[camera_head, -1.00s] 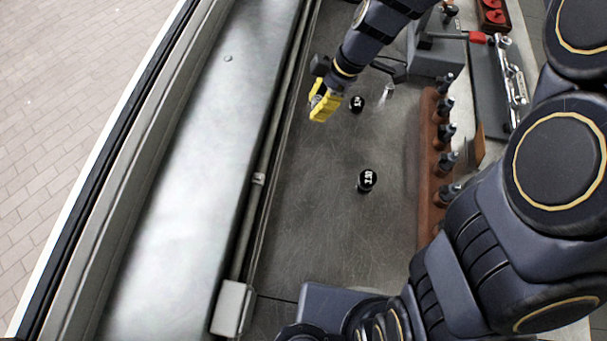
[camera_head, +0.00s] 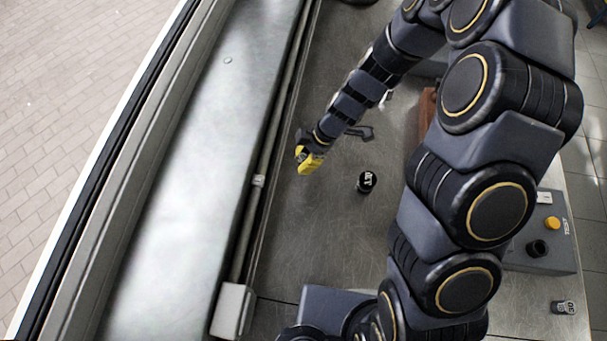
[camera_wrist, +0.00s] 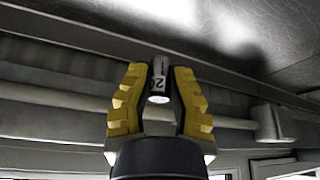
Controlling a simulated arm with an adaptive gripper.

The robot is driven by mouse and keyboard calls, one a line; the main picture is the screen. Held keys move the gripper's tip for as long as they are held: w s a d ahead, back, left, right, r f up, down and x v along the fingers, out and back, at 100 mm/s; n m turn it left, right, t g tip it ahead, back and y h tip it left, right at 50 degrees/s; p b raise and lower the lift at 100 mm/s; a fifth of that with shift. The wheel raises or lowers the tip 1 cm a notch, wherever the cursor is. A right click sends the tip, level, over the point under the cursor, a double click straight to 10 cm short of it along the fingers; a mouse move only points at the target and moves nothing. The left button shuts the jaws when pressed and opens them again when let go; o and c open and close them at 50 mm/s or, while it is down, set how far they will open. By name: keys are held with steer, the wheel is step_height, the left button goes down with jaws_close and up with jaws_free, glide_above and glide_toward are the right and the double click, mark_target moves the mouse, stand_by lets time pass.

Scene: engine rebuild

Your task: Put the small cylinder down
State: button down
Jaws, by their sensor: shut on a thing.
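My gripper (camera_head: 306,163), with yellow fingers, is low over the left part of the metal worktop in the head view. In the wrist view my gripper (camera_wrist: 160,80) is shut on a small cylinder (camera_wrist: 159,88), held between the two yellow fingers. The cylinder has a dark body, a pale band with dark markings and a bright end. In the head view I cannot make it out in the fingers. I cannot tell whether it touches the worktop.
A black cylinder with white lettering (camera_head: 367,181) stands on the worktop (camera_head: 330,235) right of my gripper. A rail (camera_head: 258,181) borders the worktop on the left. A control box (camera_head: 545,245) with a yellow button is at right. Bare worktop lies below my gripper.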

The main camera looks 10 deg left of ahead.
mark_target(299, 180)
steer(key=shift+f, duration=3.4)
steer(key=shift+f, duration=0.1)
steer(key=c, duration=1.2)
jaws_free()
steer(key=shift+o, duration=0.3)
steer(key=v, duration=1.2)
